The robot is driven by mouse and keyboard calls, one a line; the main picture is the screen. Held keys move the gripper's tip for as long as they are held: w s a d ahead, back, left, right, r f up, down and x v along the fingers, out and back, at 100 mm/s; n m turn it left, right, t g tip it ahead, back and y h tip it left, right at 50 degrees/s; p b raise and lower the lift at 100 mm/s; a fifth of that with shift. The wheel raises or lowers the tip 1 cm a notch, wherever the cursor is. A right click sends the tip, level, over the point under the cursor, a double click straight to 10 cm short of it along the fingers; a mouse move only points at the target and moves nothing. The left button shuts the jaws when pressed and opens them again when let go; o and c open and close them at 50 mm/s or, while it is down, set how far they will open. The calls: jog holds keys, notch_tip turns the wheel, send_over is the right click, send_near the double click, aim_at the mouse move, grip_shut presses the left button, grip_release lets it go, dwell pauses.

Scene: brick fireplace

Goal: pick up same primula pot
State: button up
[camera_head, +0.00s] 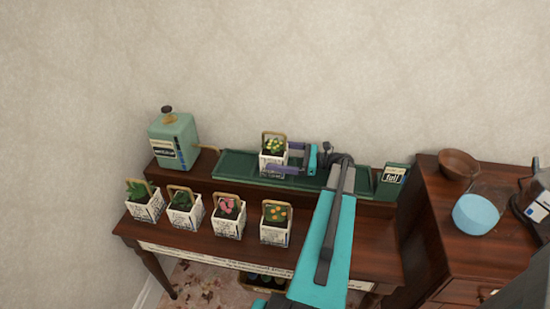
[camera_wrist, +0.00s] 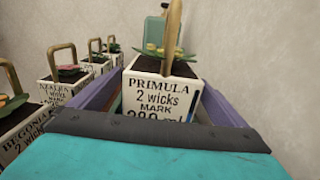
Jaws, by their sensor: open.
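The primula pot (camera_head: 273,158) is a white square pot with a tan loop handle and yellow-green flowers. It stands upright on the green tray (camera_head: 235,168) on the raised shelf. In the wrist view its front (camera_wrist: 160,95) reads "PRIMULA 2 wicks MARK"; the lowest line is partly hidden by my gripper. My gripper (camera_head: 276,160) is open, with its purple fingers on either side of the pot. In the wrist view the fingers (camera_wrist: 160,88) flank the pot's lower part; I cannot tell whether either touches it.
Several similar handled pots stand along the lower table front, including one with orange flowers (camera_head: 275,223) and one with pink (camera_head: 229,217). A mint-green canister (camera_head: 174,140) is left of the tray. A green box (camera_head: 392,180) stands right. A cabinet (camera_head: 470,255) holds bowls.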

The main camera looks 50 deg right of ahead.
aim_at(264, 152)
jog(key=shift+w+a, duration=0.1)
jog(key=shift+w, duration=0.1)
jog(key=shift+r+p+x, duration=0.2)
jog(key=shift+p+x, duration=0.3)
jog(key=shift+x, duration=0.45)
jog(key=shift+r+p+x, duration=0.15)
jog(key=shift+p+x, duration=0.3)
jog(key=shift+x, duration=0.5)
jog(key=shift+w+a+f, duration=0.15)
jog(key=shift+w+a, duration=0.15)
jog(key=shift+w, duration=0.35)
jog(key=c, duration=1.9)
jog(key=shift+r, duration=0.25)
jog(key=shift+r+b, duration=0.95)
jog(key=shift+r, duration=3.9)
